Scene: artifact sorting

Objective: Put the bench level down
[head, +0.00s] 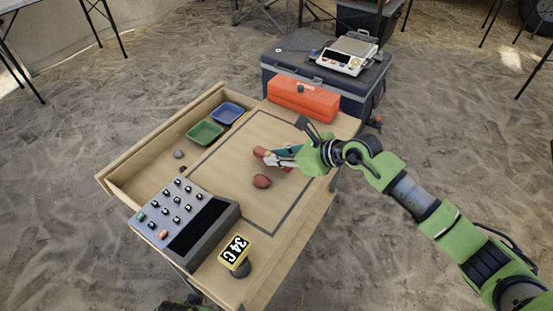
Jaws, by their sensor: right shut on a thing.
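My right gripper (272,158) reaches in from the right over the wooden table (217,178).
Green (204,133) and blue (227,113) trays and a grey stone (179,154) lie at the left. An orange toolbox (303,96) stands at the back.

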